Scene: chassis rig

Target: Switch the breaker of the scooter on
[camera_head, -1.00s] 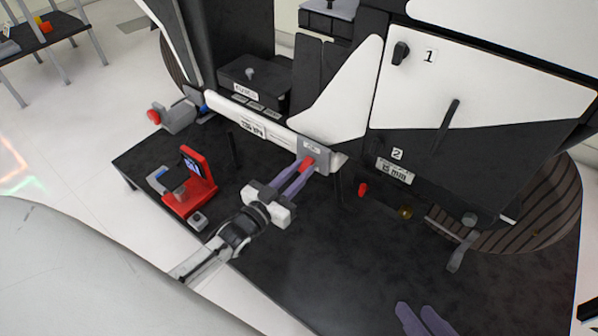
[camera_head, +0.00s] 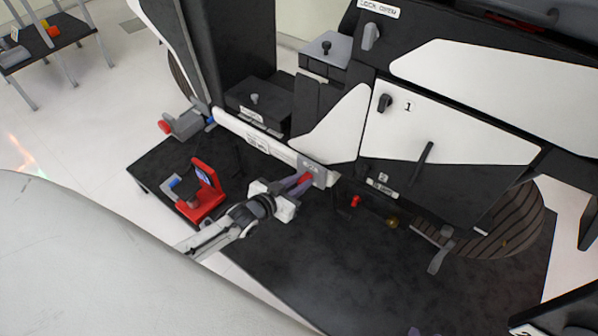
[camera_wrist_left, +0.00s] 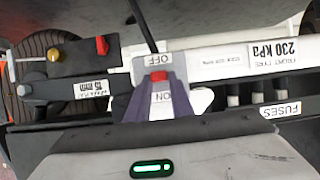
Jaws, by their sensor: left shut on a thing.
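The breaker is a grey plate (camera_head: 319,173) with a small red switch (camera_head: 303,179) at the right end of the scooter's long white bar. In the left wrist view the red switch (camera_wrist_left: 158,76) sits between the OFF label (camera_wrist_left: 160,59) and the ON label (camera_wrist_left: 162,97), next to OFF. My left gripper (camera_head: 298,184) is shut on the red switch, its purple fingers on either side of it. Only a purple sliver of my right gripper (camera_head: 415,331) shows at the bottom edge of the head view; its opening is hidden.
A red stand (camera_head: 205,192) is on the dark platform left of my left gripper. A black knob (camera_head: 385,103) and black lever (camera_head: 422,163) are on the scooter's side panel. A small red part (camera_head: 355,201) hangs right of the breaker. The platform's front is mostly clear.

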